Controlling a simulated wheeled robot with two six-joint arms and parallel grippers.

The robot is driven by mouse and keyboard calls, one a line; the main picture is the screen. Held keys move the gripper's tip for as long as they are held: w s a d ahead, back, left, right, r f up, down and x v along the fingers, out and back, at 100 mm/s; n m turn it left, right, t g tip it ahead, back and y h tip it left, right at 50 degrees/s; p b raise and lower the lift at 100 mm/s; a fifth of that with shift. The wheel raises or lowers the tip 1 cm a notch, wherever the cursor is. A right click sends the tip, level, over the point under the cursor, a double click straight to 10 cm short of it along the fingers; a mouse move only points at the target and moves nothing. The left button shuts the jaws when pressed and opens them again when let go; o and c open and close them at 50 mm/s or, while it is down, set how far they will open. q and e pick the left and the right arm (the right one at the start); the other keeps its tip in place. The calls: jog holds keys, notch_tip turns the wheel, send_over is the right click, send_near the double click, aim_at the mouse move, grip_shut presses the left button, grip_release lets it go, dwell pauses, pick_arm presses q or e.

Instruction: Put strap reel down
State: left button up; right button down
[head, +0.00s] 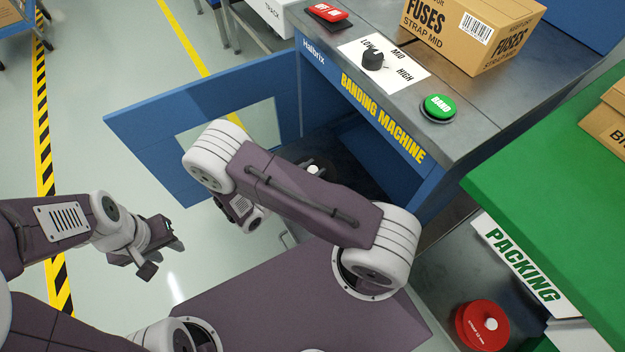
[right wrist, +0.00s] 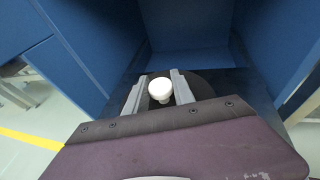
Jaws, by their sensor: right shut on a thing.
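A dark strap reel with a white knob (right wrist: 160,88) is inside the blue banding machine cabinet (head: 428,190). The knob also shows in the head view (head: 313,169), past my right arm. My right gripper (right wrist: 158,86) is shut on this knob, one finger on each side. The reel's dark disc is hard to tell from the dark cabinet floor, so I cannot tell whether it touches the floor. In the head view my right arm hides most of the gripper. My left gripper (head: 162,253) is open and empty, over the floor at left.
The blue cabinet door (head: 150,125) stands open to the left. A red reel (head: 483,327) with a white knob lies on a grey surface by the packing sign (head: 522,262). The machine top carries a green button (head: 438,105), a dial (head: 373,57) and a fuses box (head: 470,30).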

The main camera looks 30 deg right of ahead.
notch_tip(320, 180, down, 4)
jog(key=b, duration=0.3)
jog(key=shift+f, duration=0.1)
jog(key=shift+r, duration=0.2)
jog(key=c, duration=1.5)
grip_release()
jog(key=shift+f, duration=0.2)
jog(key=o, duration=0.4)
jog(key=shift+o, duration=0.2)
